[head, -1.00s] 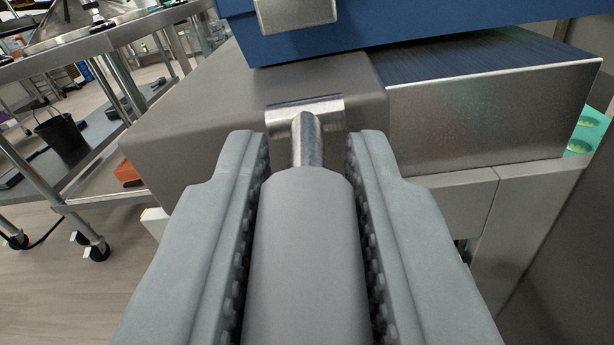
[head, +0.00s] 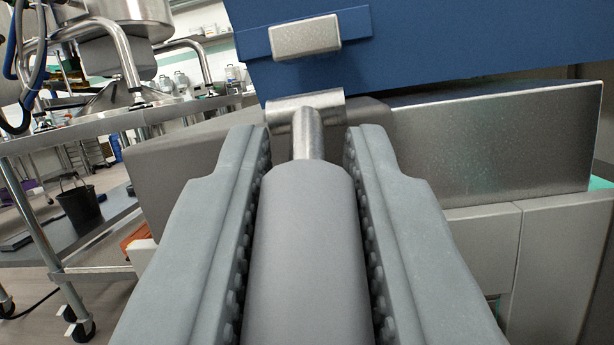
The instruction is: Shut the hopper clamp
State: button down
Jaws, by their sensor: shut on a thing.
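The hopper clamp's handle (head: 308,250) has a thick grey grip and a metal shank (head: 307,133) that runs up to a metal cross-barrel (head: 290,106). My gripper (head: 308,150) is shut on the grey grip, with one ridged grey finger along each side. The barrel sits at the grey housing, just below the blue hopper body (head: 430,45). A silver block (head: 305,37) is fixed to the blue face above the barrel. The handle points from the barrel toward me. The grip's near end is cut off by the bottom of the picture.
A silver metal panel (head: 495,145) is right of the barrel, above pale machine casing (head: 560,240). A grey housing (head: 185,165) lies to the left. Further left stand a wheeled steel table (head: 60,128) and a black bucket (head: 80,203) on its lower shelf.

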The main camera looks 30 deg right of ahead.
jog(key=shift+w+d+f+t+h, duration=0.1)
jog(key=shift+f+t+h, duration=0.25)
jog(key=shift+t, duration=0.25)
jog(key=c, duration=1.3)
grip_release()
jog(key=shift+r, duration=0.1)
jog(key=shift+v, duration=3.75)
